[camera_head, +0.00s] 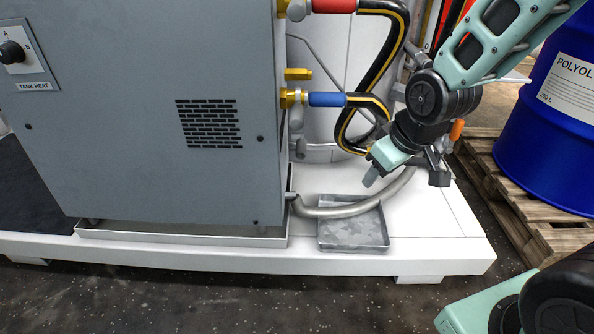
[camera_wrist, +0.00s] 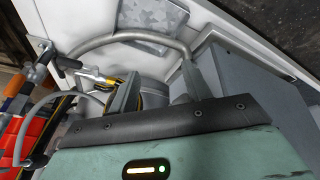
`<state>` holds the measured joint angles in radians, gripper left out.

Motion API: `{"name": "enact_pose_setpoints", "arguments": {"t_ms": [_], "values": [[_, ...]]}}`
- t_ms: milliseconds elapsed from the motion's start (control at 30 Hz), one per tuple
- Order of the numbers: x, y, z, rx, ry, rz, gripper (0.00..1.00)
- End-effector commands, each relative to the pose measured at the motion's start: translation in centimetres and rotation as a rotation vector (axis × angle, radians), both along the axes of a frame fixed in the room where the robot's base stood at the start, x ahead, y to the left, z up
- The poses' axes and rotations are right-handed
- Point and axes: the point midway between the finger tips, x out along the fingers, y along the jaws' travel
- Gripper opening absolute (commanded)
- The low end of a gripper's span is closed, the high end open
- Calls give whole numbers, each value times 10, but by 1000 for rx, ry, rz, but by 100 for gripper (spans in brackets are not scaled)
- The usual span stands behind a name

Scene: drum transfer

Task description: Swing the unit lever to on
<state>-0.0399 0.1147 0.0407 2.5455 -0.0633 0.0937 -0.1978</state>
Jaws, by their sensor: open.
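The unit is a grey cabinet (camera_head: 165,115) on a white platform in the head view. I cannot tell for sure which part is the unit lever; no on mark is readable. My gripper (camera_head: 374,172) is open, right of the cabinet and over the platform, pointing down and left. I see nothing held in it. In the wrist view my gripper (camera_wrist: 158,88) has the cabinet's grey side (camera_wrist: 255,100) close on the right.
Striped hoses with a red sleeve (camera_head: 333,6) and a blue sleeve (camera_head: 327,99) curve beside the cabinet. A grey pipe (camera_head: 340,211) crosses above a metal tray (camera_head: 352,238). A blue POLYOL drum (camera_head: 555,120) stands on a wooden pallet (camera_head: 540,225) at the right.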

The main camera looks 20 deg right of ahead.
Motion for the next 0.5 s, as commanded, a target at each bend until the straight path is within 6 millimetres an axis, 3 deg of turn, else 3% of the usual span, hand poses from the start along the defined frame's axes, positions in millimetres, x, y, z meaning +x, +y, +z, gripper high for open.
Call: {"name": "enact_pose_setpoints", "arguments": {"t_ms": [33,100,300,500], "values": [[13,-9,-41,-21,-39,33,49],[37,-19,-71,-65,-132,125,49],[93,-23,-107,-212,-421,446,49],[124,-4,-122,-362,-734,735,49]]}}
